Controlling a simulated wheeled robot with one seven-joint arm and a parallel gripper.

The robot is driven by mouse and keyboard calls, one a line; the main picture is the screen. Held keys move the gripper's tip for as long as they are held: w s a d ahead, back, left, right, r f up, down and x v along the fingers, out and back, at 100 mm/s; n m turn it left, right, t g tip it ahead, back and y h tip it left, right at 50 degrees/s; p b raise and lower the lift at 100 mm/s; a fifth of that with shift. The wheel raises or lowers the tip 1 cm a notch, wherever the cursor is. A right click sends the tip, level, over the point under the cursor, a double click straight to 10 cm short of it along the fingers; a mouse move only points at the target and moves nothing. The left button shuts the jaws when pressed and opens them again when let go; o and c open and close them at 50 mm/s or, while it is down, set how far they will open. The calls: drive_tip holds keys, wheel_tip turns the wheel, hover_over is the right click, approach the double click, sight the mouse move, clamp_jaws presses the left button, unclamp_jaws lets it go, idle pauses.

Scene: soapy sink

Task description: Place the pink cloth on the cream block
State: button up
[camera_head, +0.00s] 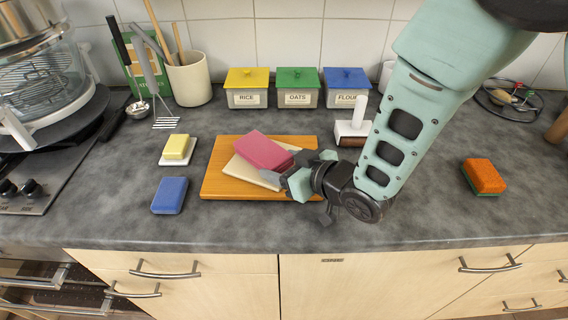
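The pink cloth (263,150) looks like a thick folded slab. It lies over the cream block (240,171), a flat pale slab set at an angle on the wooden board (223,187). The pink cloth covers much of the cream block's top; I cannot tell whether it rests fully on it or is held slightly above. My gripper (279,173) is at the right end of both, with a grey fingertip in front of them. The other finger is mostly hidden, so I cannot tell whether it grips the cloth.
A yellow sponge on a white dish (177,158) and a blue sponge (169,195) lie left of the board. An orange sponge (484,176) lies far right. Yellow, green and blue lidded boxes (298,97) stand behind.

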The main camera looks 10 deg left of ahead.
drive_tip(key=o, duration=0.4)
drive_tip(key=shift+r, duration=0.1)
drive_tip(key=shift+p+v, duration=0.85)
drive_tip(key=shift+v, duration=5.2)
drive_tip(key=shift+w+r, duration=0.1)
drive_tip(key=s+d+r+m+g+h, duration=0.1)
drive_tip(key=s+d+r+g+h, duration=0.1)
drive_tip(key=s+d+h, duration=0.1)
drive_tip(key=s+d+r+m+g+h, duration=0.1)
drive_tip(key=s+d+r+g+h, duration=0.1)
drive_tip(key=s+d, duration=0.4)
drive_tip(key=s+d+r+m+g+h, duration=0.1)
drive_tip(key=s+d+r+g+h, duration=0.2)
drive_tip(key=s+d+h, duration=0.2)
drive_tip(key=shift+s+d+r+m+h, duration=0.25)
drive_tip(key=shift+d+m+h, duration=0.2)
drive_tip(key=shift+d, duration=0.2)
